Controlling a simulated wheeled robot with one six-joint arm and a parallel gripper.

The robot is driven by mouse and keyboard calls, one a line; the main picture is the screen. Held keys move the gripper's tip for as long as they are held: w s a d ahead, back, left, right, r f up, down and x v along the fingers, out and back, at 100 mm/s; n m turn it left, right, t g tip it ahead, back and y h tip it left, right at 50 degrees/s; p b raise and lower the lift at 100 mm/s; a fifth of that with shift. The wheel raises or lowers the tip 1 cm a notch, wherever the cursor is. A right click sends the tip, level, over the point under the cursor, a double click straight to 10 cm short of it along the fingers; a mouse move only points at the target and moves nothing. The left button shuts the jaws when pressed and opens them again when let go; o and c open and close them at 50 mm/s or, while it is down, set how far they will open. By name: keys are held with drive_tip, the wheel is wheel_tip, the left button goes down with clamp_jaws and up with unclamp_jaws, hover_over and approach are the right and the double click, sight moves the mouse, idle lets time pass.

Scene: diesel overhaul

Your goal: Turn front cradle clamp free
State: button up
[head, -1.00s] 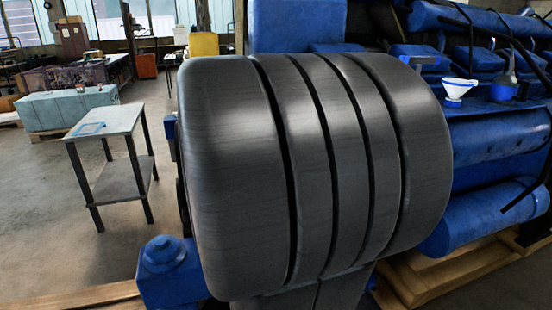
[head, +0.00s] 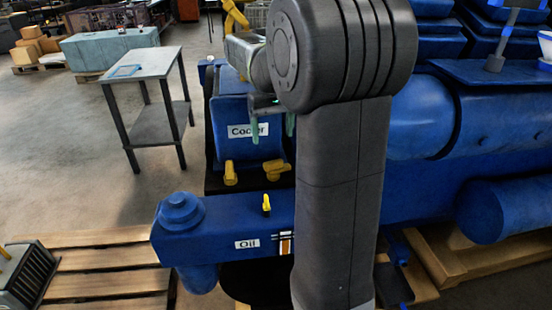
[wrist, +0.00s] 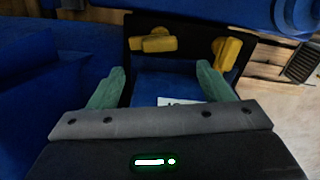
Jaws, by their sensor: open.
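Two yellow clamp handles sit at the base of the blue box labelled Cooler (head: 250,108) in the head view. One handle (head: 230,173) stands at the left and the other (head: 277,169) lies sideways at the right; I cannot tell which is the front one. In the wrist view they show on the dark cradle, a sideways one (wrist: 155,43) and a turned one (wrist: 228,52). My gripper (head: 271,124) is over the Cooler box, its green fingers spread. In the wrist view the empty gripper (wrist: 160,70) is short of both handles.
A blue housing labelled Oil (head: 220,227) with a small yellow lever (head: 266,203) lies in front of the cradle. A metal table (head: 150,70) stands left, a pallet (head: 100,265) at lower left. Large blue engine pipes (head: 450,120) fill the right.

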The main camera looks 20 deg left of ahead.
sight(273, 162)
wheel_tip(273, 162, down, 9)
drive_tip(key=shift+f, duration=0.15)
drive_tip(key=c, duration=1)
drive_tip(key=shift+m+p, duration=0.55)
drive_tip(key=shift+m, duration=0.65)
drive_tip(key=o, duration=1)
